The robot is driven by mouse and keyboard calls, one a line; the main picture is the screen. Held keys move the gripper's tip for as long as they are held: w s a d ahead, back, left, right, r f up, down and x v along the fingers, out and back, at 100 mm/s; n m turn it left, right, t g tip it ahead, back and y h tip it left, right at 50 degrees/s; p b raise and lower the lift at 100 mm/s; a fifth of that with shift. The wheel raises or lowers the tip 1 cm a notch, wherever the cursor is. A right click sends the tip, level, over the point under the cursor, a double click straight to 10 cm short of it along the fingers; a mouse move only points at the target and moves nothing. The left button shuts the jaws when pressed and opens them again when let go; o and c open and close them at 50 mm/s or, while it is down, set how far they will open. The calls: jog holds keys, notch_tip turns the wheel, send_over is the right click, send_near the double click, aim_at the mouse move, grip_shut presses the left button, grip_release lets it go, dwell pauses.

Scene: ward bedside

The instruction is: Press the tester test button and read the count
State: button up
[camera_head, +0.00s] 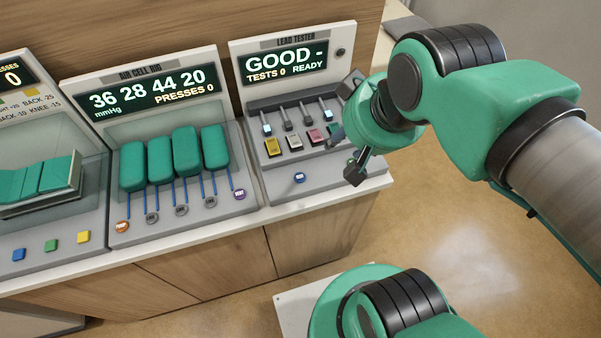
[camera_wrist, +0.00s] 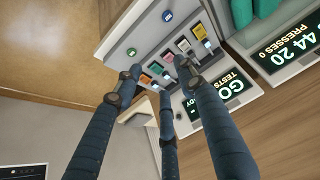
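The lead tester (camera_head: 325,181) stands on the cabinet top. Its screen (camera_head: 287,62) reads "GOOD -", "TESTS 0" and "READY". A round blue button (camera_head: 299,178) with a small, hard-to-read label is on its front deck. The wrist view shows this blue button (camera_wrist: 167,15) and a green button (camera_wrist: 131,51) on the same deck. I cannot tell which is the test button. My gripper (camera_head: 349,140) is over the tester's right end, right of the blue button. Its three fingers are spread and empty. In the wrist view the gripper (camera_wrist: 160,80) partly covers the deck.
Several leads (camera_head: 288,119) and coloured blocks, including a yellow one (camera_head: 272,147), sit behind the blue button. The air cell rig (camera_head: 179,212), its screen reading "36 28 44 20" and "PRESSES 0", stands left. Open floor (camera_head: 450,215) lies right of the cabinet.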

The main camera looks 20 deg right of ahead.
dwell(0.3)
grip_shut()
dwell(1.2)
